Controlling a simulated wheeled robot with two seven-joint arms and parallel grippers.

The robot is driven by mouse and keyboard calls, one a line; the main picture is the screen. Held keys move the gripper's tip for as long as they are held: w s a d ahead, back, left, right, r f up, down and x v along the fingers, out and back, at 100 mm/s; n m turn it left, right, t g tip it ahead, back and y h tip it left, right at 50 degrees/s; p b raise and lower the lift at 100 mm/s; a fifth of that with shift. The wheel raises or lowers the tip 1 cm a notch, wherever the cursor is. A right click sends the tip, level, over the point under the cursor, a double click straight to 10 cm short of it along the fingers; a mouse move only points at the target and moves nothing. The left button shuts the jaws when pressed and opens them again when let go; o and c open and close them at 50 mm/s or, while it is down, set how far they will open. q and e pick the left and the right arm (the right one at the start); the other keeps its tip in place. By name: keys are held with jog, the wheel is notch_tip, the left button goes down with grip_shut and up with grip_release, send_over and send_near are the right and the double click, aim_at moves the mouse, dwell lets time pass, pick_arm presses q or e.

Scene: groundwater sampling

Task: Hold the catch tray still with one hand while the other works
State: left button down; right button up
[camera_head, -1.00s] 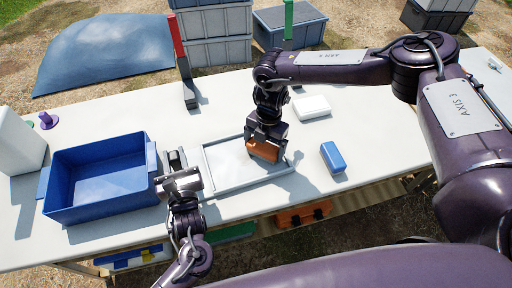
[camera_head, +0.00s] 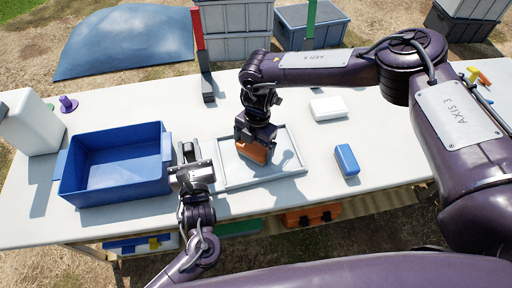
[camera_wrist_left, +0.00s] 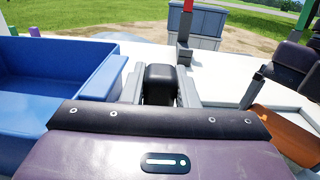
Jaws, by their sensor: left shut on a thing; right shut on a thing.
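The catch tray (camera_head: 232,185) is a shallow pale tray flat on the white table. The orange block also shows at the right of the left wrist view (camera_wrist_left: 285,130).
A blue tub (camera_head: 118,192) stands just left of the tray. A blue block (camera_head: 347,160) and a white block (camera_head: 327,108) lie to the right. A red post (camera_head: 199,32) stands behind.

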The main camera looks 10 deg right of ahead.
jog(key=d, duration=0.7)
jog(key=shift+w+d, duration=0.15)
jog(key=shift+w, duration=0.05)
jog(key=shift+s+a, duration=0.15)
jog(key=shift+a, duration=1.75)
jog(key=shift+s+a, duration=0.1)
jog(key=shift+a, duration=1.8)
jog(key=shift+a+r, duration=0.15)
jog(key=shift+r, duration=3.95)
pick_arm(q)
jog(key=c, duration=1.1)
grip_release()
jog(key=shift+o, duration=0.2)
